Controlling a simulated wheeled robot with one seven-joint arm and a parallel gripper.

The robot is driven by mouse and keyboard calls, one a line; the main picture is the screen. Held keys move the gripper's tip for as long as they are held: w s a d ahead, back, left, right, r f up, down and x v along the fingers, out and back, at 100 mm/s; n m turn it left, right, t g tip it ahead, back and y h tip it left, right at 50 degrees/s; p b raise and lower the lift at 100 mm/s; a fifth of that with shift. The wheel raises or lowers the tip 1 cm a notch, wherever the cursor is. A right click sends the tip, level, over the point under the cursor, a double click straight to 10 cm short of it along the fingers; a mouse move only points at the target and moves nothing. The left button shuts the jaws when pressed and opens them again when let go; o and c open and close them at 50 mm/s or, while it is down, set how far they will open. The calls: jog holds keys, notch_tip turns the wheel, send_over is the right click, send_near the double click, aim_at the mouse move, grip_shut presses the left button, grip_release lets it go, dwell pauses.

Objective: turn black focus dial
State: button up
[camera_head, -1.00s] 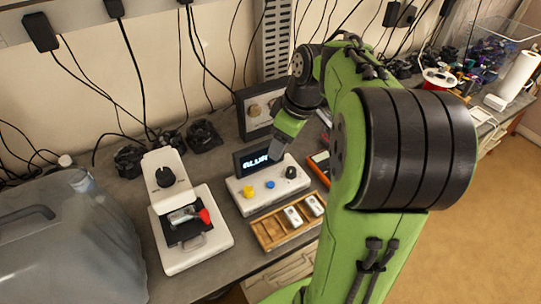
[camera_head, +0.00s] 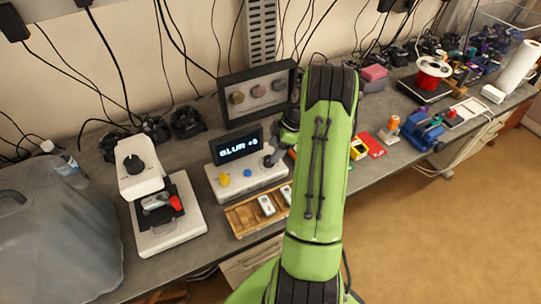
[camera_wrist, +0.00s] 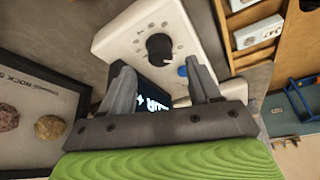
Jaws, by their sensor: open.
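A white control console (camera_head: 262,183) stands on the bench with a lit display (camera_head: 237,147) that reads BLUR and a plus figure too small to read surely. It has a yellow knob (camera_head: 223,180) and a blue one (camera_head: 247,173). In the wrist view the black focus dial (camera_wrist: 158,46), ringed by tick marks, lies just beyond my open fingertips, roughly centred between them. My gripper (camera_wrist: 157,68) is open and empty; in the head view it is at the console's right end, where it and my arm largely hide the dial.
A white microscope (camera_head: 170,230) with its own black knob stands left of the console. A wooden tray (camera_head: 243,221) with white pieces lies in front. A framed rock display (camera_head: 227,88) stands behind. A large grey jug (camera_head: 50,230) is at far left.

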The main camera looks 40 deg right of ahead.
aim_at(270, 156)
jog(key=x, duration=0.4)
jog(key=shift+r, duration=0.1)
jog(key=c, duration=1)
